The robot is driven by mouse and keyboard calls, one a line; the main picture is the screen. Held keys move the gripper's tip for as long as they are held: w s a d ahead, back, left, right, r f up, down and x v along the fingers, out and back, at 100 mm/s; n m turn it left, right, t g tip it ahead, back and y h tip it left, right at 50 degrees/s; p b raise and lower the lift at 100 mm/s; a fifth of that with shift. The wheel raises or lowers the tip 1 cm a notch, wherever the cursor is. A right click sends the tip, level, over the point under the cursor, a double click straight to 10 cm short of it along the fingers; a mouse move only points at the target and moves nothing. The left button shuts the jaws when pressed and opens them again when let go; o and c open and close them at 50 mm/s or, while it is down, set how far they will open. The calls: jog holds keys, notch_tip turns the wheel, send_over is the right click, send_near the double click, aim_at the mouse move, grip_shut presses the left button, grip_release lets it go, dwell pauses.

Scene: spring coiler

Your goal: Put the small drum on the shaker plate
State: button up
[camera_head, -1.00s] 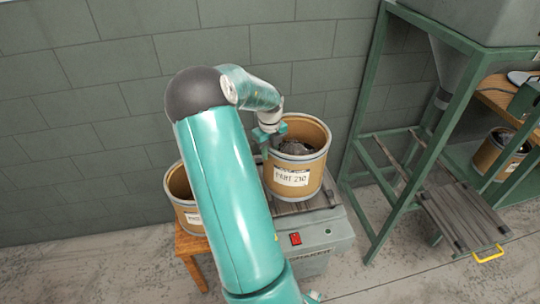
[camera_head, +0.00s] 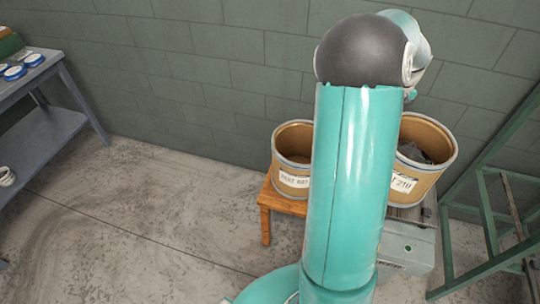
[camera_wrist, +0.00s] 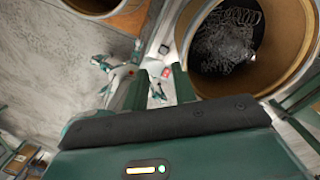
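A tan drum (camera_head: 424,150) with a grey rim and a label ending in 210 stands upright on the grey shaker (camera_head: 407,245); its plate is mostly hidden under the drum. Tangled wire pieces (camera_wrist: 225,40) lie inside that drum. A second tan drum (camera_head: 290,160), its label partly covered by my arm, stands on the wooden stool to the left. My gripper (camera_wrist: 158,72) is beside the labelled-210 drum's rim. The head view mostly hides my gripper.
The wooden stool (camera_head: 265,205) stands left of the shaker. A green steel frame (camera_head: 487,215) rises to the right. A grey bench (camera_head: 45,75) with blue-lidded tins is at far left. The wall is close behind the drums; open floor lies front left.

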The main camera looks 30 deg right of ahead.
jog(key=w+a+r+n+t, duration=0.1)
jog(key=a+r+n, duration=0.2)
jog(key=a+n, duration=0.45)
jog(key=w+a+r+n+t+y, duration=0.1)
jog(key=a+r+n, duration=0.3)
jog(key=a, duration=0.6)
jog(key=w+a+r+n+t, duration=0.1)
jog(key=a+r+n, duration=0.2)
jog(key=a+n, duration=0.45)
jog(key=s+a+n, duration=0.3)
jog(key=a+n, duration=0.3)
jog(key=s+a+r+n+t, duration=0.1)
jog(key=s+a+n, duration=0.2)
jog(key=a+n, duration=0.3)
jog(key=s+a+n+t+h, duration=0.1)
jog(key=s+a+n, duration=0.2)
jog(key=a+n, duration=0.3)
jog(key=shift+s+a+r+n, duration=0.25)
jog(key=shift+s+r+n, duration=0.05)
jog(key=shift+s+r, duration=0.1)
